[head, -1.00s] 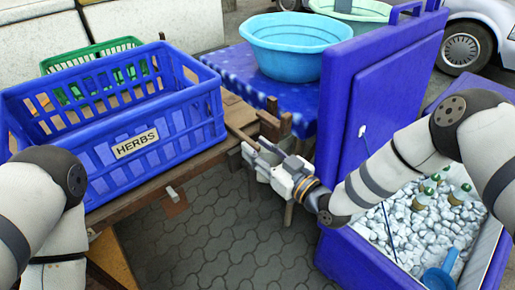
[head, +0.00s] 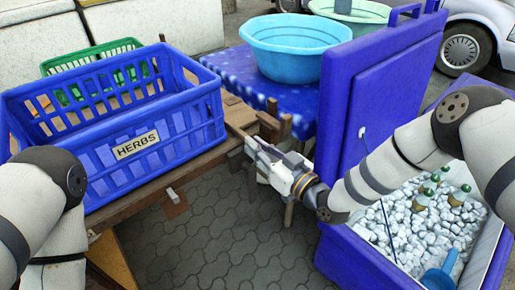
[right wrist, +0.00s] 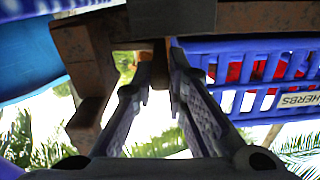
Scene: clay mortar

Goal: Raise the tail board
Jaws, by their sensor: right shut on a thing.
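The wooden bench end with its brown boards (head: 238,112) lies just beyond the blue crate in the head view. My right gripper (head: 252,150) is at this end, low beside the wooden posts. In the right wrist view its two fingers (right wrist: 158,62) point up and close on a narrow brown wooden piece (right wrist: 159,58) under the dark timber. This piece seems to be part of the tail board; the fingers and timbers hide most of it. My left arm shows at the left edge of the head view, but its gripper is out of the picture.
A blue crate labelled HERBS (head: 140,145) stands on the wooden bench. A blue basin (head: 295,50) sits on a blue spotted table behind. A blue cool box (head: 400,240) with ice and bottles, its lid (head: 375,90) upright, stands close right of my right gripper.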

